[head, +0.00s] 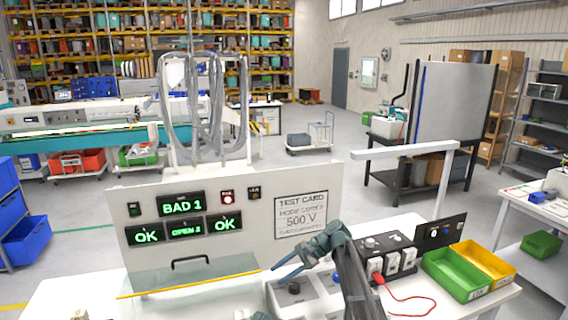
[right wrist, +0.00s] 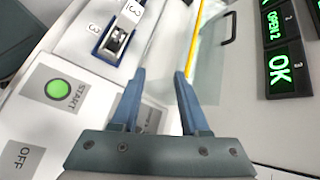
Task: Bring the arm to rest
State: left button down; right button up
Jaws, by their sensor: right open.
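My right arm (head: 357,285) comes up from the bottom of the head view, and my right gripper (head: 280,266) points left, above the bench in front of the test panel (head: 330,187). In the right wrist view the two blue fingers of the right gripper (right wrist: 160,76) stand apart with nothing between them. Below them lie the white bench top and a clear sheet with a yellow edge (right wrist: 195,40). I cannot tell the fingertips' height above the surface. No left arm can be made out.
A green START button (right wrist: 58,90) and a numbered switch (right wrist: 117,40) sit near the gripper. The panel shows BAD 1 (head: 181,205). A switch box with a red cable (head: 405,298), a green bin (head: 455,274) and a yellow bin (head: 487,262) stand right of the arm.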

jog(key=s+d+f+n+t+h, duration=0.1)
jog(key=s+d+f+n+h, duration=0.25)
jog(key=s+d, duration=0.4)
jog(key=s+d+f+n+h, duration=0.2)
jog(key=s+d+n+h, duration=0.15)
jog(key=s, duration=0.75)
jog(key=s+d+f+n+t+h, duration=0.1)
jog(key=s+d+f+n+h, duration=0.2)
jog(key=s+d, duration=0.5)
jog(key=s+a+f+n+h+b, duration=0.1)
jog(key=s+a, duration=0.2)
jog(key=a, duration=0.3)
jog(key=s+a+f+n+g+b, duration=0.1)
jog(key=s+a, duration=0.2)
jog(key=a, duration=0.3)
jog(key=shift+a+f+n+h+b, duration=0.15)
jog(key=shift+f+n+h+b, duration=0.15)
jog(key=shift+f+h+b, duration=0.1)
